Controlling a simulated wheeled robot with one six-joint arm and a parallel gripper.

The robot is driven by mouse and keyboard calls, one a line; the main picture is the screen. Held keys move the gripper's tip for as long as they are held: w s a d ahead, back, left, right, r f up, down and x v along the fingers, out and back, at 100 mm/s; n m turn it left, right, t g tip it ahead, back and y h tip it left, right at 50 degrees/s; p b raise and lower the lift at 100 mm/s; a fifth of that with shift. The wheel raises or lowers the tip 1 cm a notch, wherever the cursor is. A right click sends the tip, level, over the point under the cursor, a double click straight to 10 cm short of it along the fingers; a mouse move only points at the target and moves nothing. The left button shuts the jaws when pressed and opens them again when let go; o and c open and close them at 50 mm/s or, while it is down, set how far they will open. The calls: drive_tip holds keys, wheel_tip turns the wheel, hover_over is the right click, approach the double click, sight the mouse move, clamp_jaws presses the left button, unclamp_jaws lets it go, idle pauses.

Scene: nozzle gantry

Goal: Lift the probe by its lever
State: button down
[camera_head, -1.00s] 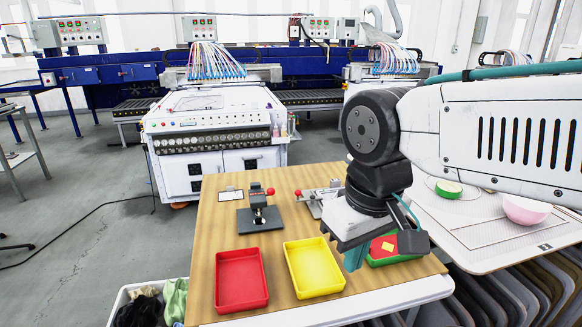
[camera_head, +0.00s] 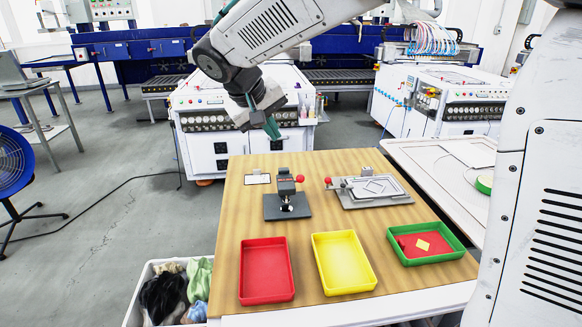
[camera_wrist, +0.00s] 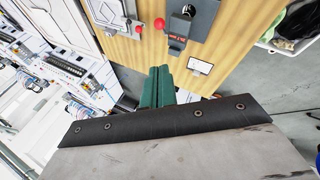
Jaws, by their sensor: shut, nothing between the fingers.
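The probe stand (camera_head: 287,190) is a small upright device on a dark grey base plate, left of centre near the table's back. Its lever ends in a red ball knob (camera_head: 300,178) on the right side. In the wrist view the stand (camera_wrist: 177,44) and its red knob (camera_wrist: 159,23) show beyond the fingers, near the top edge. My gripper (camera_head: 271,129) is shut and empty, in the air above and behind the stand, apart from it. Its green fingers (camera_wrist: 158,88) are together in the wrist view. The probe's tip is too small to make out.
A grey plate fixture (camera_head: 402,199) with its own red knob (camera_head: 328,181) stands right of the stand. A small framed card (camera_head: 257,179) lies to its left. Red (camera_head: 267,298), yellow (camera_head: 372,287) and green (camera_head: 457,257) trays line the front of the wooden table (camera_head: 225,235).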

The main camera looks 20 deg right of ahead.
drive_tip(key=w, duration=0.1)
hover_over(299, 180)
drive_tip(key=w+a, duration=0.3)
wheel_tip(299, 180, down, 9)
drive_tip(key=shift+a+r, duration=0.1)
drive_tip(key=shift+a, duration=0.05)
drive_tip(key=shift+s+d+f, duration=0.3)
drive_tip(key=shift+f, duration=0.15)
drive_tip(key=shift+s+d+f, duration=0.25)
drive_tip(key=shift+f, duration=0.2)
drive_tip(key=shift+s+d+f, duration=0.3)
drive_tip(key=shift+d+f, duration=0.05)
drive_tip(key=shift+f, duration=0.2)
drive_tip(key=shift+s+f, duration=0.95)
drive_tip(key=shift+d, duration=0.1)
drive_tip(key=shift+r, duration=0.1)
